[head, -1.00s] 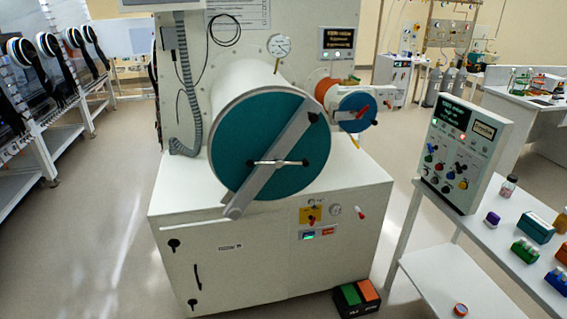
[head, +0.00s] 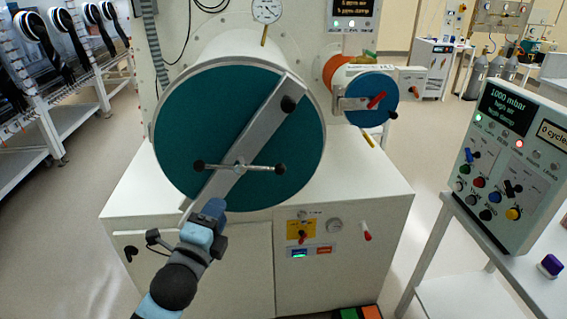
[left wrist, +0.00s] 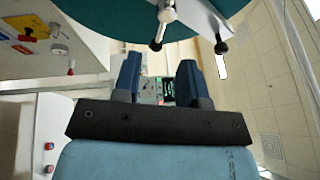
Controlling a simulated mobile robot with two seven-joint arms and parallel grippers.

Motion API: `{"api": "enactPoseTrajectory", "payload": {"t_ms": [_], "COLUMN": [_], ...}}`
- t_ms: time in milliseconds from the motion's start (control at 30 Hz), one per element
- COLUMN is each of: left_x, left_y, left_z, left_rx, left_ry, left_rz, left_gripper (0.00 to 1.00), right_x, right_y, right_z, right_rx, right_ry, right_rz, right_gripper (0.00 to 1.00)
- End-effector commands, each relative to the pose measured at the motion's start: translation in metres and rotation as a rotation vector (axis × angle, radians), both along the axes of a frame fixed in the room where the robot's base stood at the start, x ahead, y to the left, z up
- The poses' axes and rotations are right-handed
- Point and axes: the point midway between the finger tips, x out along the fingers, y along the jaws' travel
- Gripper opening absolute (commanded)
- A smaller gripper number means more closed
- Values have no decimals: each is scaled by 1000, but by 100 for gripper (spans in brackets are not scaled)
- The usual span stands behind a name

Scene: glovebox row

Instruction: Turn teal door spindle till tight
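The large round teal door (head: 185,125) closes the end of the white cylinder, with a grey bar (head: 262,125) lying diagonally across it. The spindle (head: 240,168) sits mid-bar, with a thin, nearly level cross handle ending in dark knobs. In the left wrist view the spindle (left wrist: 167,15) shows at the top, beyond the fingers. My left gripper (head: 213,207) is below the spindle's left knob in the head view, apart from the handle. Its fingers (left wrist: 158,78) are open with nothing between them. My right gripper is not in view.
A smaller blue door (head: 375,95) with a red handle is to the right. The white cabinet (head: 345,255) below carries a yellow switch plate (head: 301,231) and a red-tipped lever (head: 367,232). A control panel (head: 500,165) stands on a side table. Floor at left is clear.

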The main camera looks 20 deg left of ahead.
Motion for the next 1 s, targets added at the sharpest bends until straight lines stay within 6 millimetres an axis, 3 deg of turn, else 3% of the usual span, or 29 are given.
{"api": "enactPoseTrajectory", "payload": {"t_ms": [267, 700, 1000], "left_x": [18, 106, 134], "left_y": [6, 19, 24], "left_z": [10, 21, 23], "left_rx": [38, 36, 36], "left_ry": [-12, -12, -9], "left_rz": [14, 12, 12], "left_gripper": [38, 38, 38], "right_x": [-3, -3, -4], "right_y": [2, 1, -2], "right_z": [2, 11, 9], "right_rx": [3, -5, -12], "right_ry": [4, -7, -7], "right_rz": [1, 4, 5], "right_gripper": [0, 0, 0]}}
